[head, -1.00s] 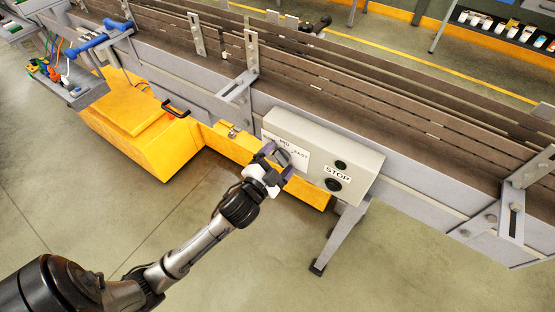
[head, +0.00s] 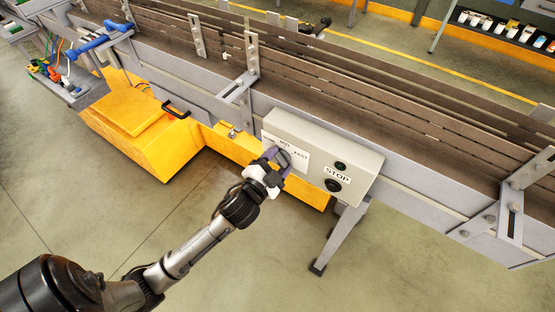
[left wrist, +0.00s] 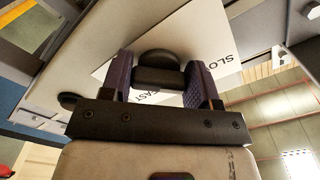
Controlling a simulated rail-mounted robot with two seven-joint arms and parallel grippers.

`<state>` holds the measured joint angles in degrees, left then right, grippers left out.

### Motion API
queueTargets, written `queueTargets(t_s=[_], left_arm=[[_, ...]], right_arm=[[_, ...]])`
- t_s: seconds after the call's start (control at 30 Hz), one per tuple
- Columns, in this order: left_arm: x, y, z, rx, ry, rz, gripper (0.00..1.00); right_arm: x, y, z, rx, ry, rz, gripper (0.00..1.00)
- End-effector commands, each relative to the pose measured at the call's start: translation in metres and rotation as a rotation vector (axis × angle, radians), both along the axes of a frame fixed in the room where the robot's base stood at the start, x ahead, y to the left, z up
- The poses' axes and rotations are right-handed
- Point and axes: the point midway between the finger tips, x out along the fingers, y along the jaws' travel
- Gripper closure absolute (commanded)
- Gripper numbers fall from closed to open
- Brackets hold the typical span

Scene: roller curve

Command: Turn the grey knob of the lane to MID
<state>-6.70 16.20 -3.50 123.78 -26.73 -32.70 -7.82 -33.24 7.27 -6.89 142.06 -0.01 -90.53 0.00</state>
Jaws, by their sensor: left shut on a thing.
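The lane's knob (left wrist: 158,68) is a dark grey, rounded grip on a white label plate of the control box (head: 358,163). My left gripper (head: 277,157) is at the plate's left part and is shut on the knob. In the left wrist view the two purple-grey fingers (left wrist: 162,78) stand on either side of it. MID and FAST show on the plate in the head view; part of SLOW and FAST show in the wrist view. The knob's pointer direction cannot be told. My right gripper is not in view.
The box also carries a STOP label (head: 337,174) and dark round buttons (head: 333,186). The brown-slatted conveyor (head: 350,85) runs behind it. A yellow housing (head: 140,125) with a black handle stands to the left. The floor in front is clear.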

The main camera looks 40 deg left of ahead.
Motion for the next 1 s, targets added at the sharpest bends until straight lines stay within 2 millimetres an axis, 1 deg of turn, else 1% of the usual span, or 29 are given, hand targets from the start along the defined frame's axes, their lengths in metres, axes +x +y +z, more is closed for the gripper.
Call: queueTargets(t_s=[0.03, 0.17, 0.5, 0.8, 1.0], left_arm=[[0.0, 0.0, 0.002, 0.018, 0.005, 0.001, 0.68], [0.0, 0.001, 0.004, 0.095, 0.018, 0.0, 0.68], [0.0, 0.001, 0.006, 0.377, 0.064, 0.0, 0.68], [0.0, 0.002, 0.005, 0.589, 0.097, -0.001, 0.68], [0.0, 0.002, 0.005, 0.679, 0.109, 0.0, 0.68]], right_arm=[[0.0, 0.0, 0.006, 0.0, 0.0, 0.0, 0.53], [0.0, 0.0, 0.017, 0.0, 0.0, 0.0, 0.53], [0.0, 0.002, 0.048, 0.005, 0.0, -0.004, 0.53], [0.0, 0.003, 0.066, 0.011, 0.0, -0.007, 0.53], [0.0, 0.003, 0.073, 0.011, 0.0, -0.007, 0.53]])
